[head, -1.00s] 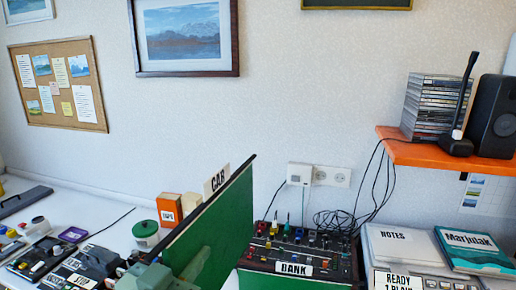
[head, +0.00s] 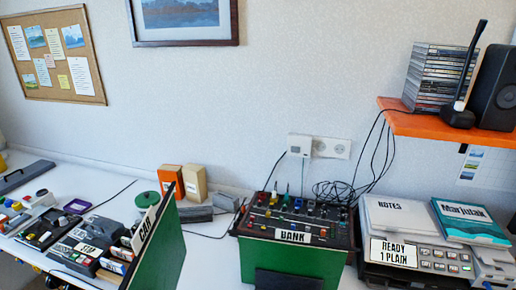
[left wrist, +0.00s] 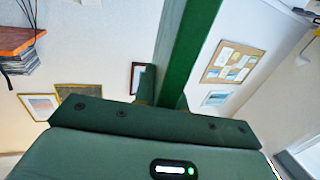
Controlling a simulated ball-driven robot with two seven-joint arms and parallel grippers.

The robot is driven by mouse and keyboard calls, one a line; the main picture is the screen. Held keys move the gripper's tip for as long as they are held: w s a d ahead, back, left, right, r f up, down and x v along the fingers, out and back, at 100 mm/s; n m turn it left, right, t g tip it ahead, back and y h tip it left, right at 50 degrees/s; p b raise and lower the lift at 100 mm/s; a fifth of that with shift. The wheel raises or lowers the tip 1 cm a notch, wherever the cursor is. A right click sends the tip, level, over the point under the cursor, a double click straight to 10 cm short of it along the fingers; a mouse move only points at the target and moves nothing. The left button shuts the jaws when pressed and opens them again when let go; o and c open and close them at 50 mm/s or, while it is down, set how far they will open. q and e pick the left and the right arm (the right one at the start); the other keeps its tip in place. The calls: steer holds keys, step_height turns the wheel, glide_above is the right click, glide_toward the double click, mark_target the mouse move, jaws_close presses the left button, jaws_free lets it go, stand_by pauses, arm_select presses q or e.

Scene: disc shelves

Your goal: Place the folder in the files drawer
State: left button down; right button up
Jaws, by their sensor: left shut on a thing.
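My left gripper is not visible in the head view. My right gripper is in neither view. I cannot make out a drawer marked for files.
A green box labelled "BANK" (head: 250,262) with knobs on top stands right of the folder. Several dark labelled devices (head: 75,250) crowd the left. An orange shelf (head: 420,128) juts out at right.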

mark_target(147, 232)
arm_select(q)
steer(key=shift+r, duration=0.1)
